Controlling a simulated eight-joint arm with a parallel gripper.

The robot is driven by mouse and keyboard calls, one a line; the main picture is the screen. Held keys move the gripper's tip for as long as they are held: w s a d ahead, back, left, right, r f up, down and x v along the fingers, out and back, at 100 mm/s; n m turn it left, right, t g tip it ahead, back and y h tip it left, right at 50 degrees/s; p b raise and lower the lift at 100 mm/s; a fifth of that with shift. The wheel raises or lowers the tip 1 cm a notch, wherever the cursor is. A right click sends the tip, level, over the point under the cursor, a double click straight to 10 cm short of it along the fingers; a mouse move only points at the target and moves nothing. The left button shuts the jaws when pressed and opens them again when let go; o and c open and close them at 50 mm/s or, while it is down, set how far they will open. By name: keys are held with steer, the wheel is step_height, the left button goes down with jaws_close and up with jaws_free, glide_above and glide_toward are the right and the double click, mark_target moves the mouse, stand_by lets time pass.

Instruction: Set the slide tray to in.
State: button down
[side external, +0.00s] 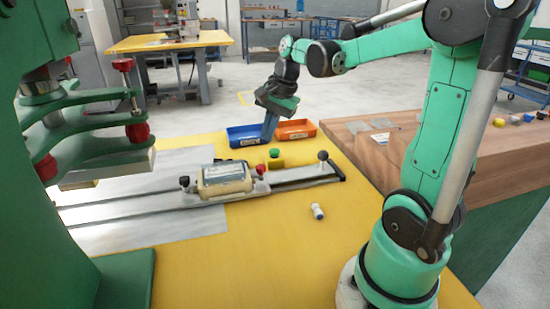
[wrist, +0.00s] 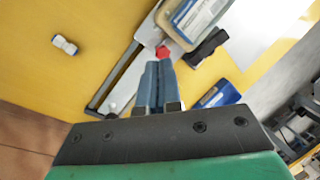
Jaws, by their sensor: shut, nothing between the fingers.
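The slide tray (side external: 240,191) is a flat grey carriage on long rails. It sits toward the right part of the rails, outside the green press. A beige block with a label (side external: 224,178) rests on it, with a red knob (side external: 260,169) beside it. In the wrist view the labelled block (wrist: 196,18) is at the top and the red knob (wrist: 162,52) is just beyond my fingertips. My gripper (side external: 268,138) is shut and empty, pointing down behind the rail near the bins. Its fingers also show in the wrist view (wrist: 156,66). I cannot tell its exact height.
The green press (side external: 95,130) stands at the left over the rails. A ball-topped post (side external: 323,158) rises near the right rail end.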

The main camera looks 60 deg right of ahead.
mark_target(266, 178)
steer(key=s+d+f+m+y, duration=0.2)
steer(key=d+f+m, duration=0.1)
steer(key=d+m, duration=0.6)
steer(key=x, duration=0.6)
steer(key=d+x, duration=0.1)
steer(key=x, duration=0.2)
steer(key=shift+s+f, duration=0.35)
steer(key=shift+f, duration=0.15)
steer(key=w+a, duration=0.2)
steer(key=shift+a, duration=0.4)
steer(key=shift+w+a+r, duration=0.1)
steer(key=shift+w+a, duration=0.05)
steer(key=shift+a, duration=0.1)
steer(key=w+a, duration=1.2)
steer(key=shift+w+a, duration=0.25)
steer(key=shift+d, duration=0.1)
